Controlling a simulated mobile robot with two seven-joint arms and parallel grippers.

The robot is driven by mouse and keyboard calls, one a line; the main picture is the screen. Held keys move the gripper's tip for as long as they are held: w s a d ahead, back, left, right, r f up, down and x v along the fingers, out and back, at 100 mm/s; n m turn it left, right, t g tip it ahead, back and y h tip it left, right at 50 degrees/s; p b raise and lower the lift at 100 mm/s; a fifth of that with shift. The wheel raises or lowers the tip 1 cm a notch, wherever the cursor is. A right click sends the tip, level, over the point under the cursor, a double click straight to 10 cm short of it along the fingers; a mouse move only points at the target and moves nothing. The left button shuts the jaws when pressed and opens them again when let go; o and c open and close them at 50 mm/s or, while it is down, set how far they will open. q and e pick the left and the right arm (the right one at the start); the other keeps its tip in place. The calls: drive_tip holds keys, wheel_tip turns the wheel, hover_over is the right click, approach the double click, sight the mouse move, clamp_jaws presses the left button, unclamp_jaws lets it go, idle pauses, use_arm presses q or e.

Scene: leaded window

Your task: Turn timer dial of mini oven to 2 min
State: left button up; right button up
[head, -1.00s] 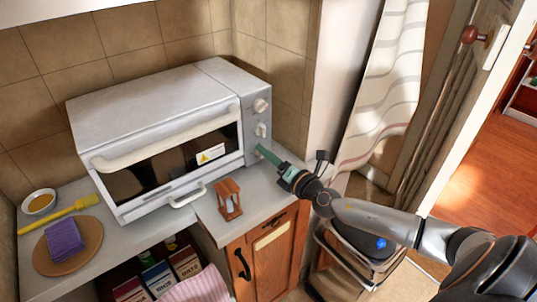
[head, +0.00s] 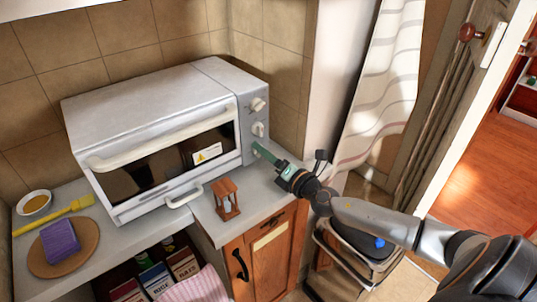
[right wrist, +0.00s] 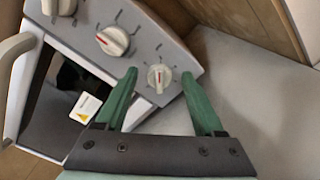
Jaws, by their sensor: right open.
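The white mini oven (head: 150,100) stands on the counter with its door shut. Its right front panel carries a column of white dials, the top one (head: 258,104) and the middle one (head: 260,128) showing clearly. My right gripper (head: 257,150) is at the lowest dial, which it mostly hides in the head view. In the right wrist view the lowest dial (right wrist: 160,78) sits between the tips of my open green fingers (right wrist: 159,76), with a gap on each side. Its red pointer line stands nearly upright. The dial labels are too small to read. My left gripper is not in view.
A small wooden hourglass (head: 226,198) stands on the counter just left of my right gripper. The oven door handle (head: 165,142) juts out at the front. A round board (head: 85,262) with a purple sponge (head: 60,241) lies at the left. A wall (head: 320,90) rises to the right.

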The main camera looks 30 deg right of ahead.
drive_tip(key=shift+s, duration=0.1)
drive_tip(key=s+d+b, duration=0.1)
drive_tip(key=s+b, duration=0.1)
drive_tip(key=s, duration=1)
drive_tip(key=shift+b, duration=0.3)
drive_tip(key=shift+s, duration=0.1)
